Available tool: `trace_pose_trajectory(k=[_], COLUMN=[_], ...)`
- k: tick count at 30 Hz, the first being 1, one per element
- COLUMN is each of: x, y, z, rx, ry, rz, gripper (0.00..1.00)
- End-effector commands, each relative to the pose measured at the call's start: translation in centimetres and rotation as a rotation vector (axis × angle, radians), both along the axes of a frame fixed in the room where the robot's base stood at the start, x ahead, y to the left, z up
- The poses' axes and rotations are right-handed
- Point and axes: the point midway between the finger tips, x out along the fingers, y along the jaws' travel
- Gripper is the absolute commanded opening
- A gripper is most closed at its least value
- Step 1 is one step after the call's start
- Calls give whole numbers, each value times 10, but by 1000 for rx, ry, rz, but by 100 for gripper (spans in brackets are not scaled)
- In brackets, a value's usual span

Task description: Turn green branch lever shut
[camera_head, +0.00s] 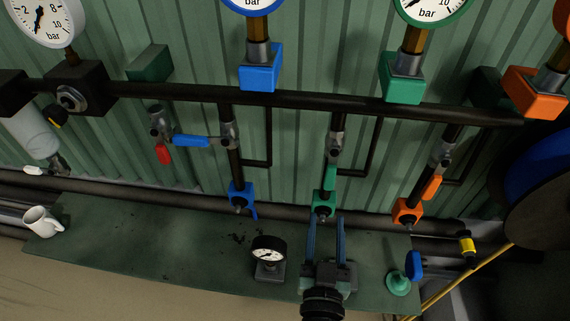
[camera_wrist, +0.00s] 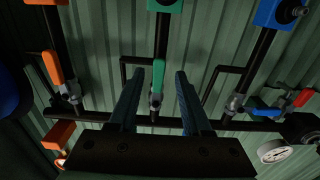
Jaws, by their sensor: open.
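The green branch lever (camera_head: 330,177) is on the middle branch pipe, below a grey valve body (camera_head: 336,148). It points down along its pipe. In the wrist view the green lever (camera_wrist: 158,76) shows in the gap between my two fingers, in line with the pipe. My gripper (camera_head: 326,219) is open and empty. In the head view its fingertips are near the green block (camera_head: 323,208) at the pipe's lower end. In the wrist view my gripper (camera_wrist: 160,73) has one finger on each side of the lever, and I see no contact.
The blue lever (camera_head: 191,141) lies crosswise to its pipe; the orange lever (camera_head: 432,187) runs roughly along its own. A red lever (camera_head: 163,153) hangs at left. A black gauge (camera_head: 268,255), a green funnel-like piece (camera_head: 397,283) and a white mug (camera_head: 41,222) stand on the green shelf (camera_head: 150,245).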

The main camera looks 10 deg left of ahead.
Motion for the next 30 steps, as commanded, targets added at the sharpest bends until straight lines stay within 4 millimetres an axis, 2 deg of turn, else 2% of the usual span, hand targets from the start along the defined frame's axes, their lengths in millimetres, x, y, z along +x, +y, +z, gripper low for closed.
trace_pose_trajectory(k=[21, 30], x=[58, 68], y=[2, 0], z=[-2, 1], rx=[2, -1], ry=[0, 0], rz=[1, -1], gripper=[49, 49])
